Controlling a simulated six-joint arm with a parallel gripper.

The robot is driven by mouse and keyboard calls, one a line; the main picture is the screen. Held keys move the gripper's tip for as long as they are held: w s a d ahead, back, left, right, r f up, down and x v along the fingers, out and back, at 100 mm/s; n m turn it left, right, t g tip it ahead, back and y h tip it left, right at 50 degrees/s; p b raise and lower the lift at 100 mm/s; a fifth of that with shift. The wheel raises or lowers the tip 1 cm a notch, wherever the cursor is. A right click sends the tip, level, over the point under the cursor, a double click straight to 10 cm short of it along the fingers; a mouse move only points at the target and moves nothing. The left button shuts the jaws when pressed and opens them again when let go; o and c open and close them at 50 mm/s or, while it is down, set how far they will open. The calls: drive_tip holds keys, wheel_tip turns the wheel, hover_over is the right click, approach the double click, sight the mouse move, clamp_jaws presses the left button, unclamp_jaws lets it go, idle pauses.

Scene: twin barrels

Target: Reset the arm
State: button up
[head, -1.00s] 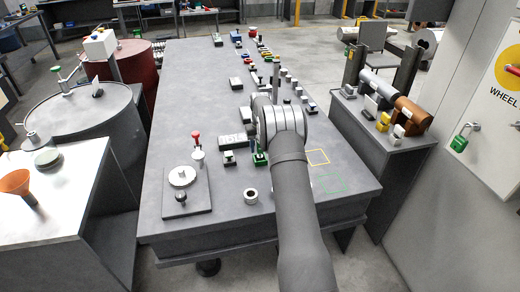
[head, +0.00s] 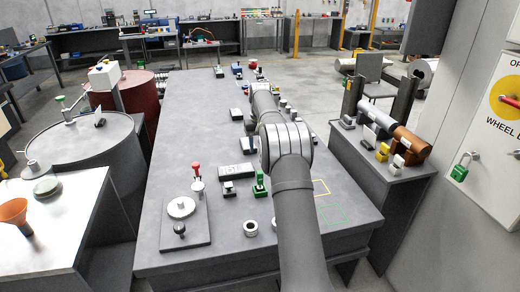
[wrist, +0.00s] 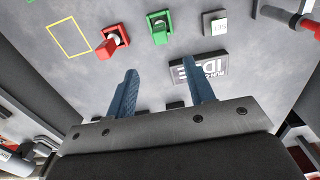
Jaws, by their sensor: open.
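Beyond the fingers lie a red block (wrist: 113,42), a green block (wrist: 159,27) and a dark plate with white lettering (wrist: 205,68). The fingers look apart from all of these. The green block also stands on the table in the head view (head: 260,186), left of my arm.
A yellow outline (head: 321,188) and a green outline (head: 333,215) mark the table's right side. A base with a round disc (head: 181,209) and a red-knobbed lever (head: 196,171) stand at left. Drums (head: 85,150) flank the table's left. A side bench (head: 385,160) stands at right.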

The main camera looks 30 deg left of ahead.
sight(260, 184)
drive_tip(key=shift+f, duration=0.1)
wheel_tip(260, 184, down, 17)
drive_tip(key=shift+f, duration=0.1)
drive_tip(key=shift+r, duration=0.2)
idle(0.5)
drive_tip(key=shift+r, duration=0.1)
wheel_tip(260, 184, up, 16)
wheel_tip(260, 184, down, 17)
drive_tip(key=shift+f, duration=0.1)
wheel_tip(260, 184, up, 8)
drive_tip(key=shift+r, duration=0.75)
drive_tip(key=shift+o, duration=0.4)
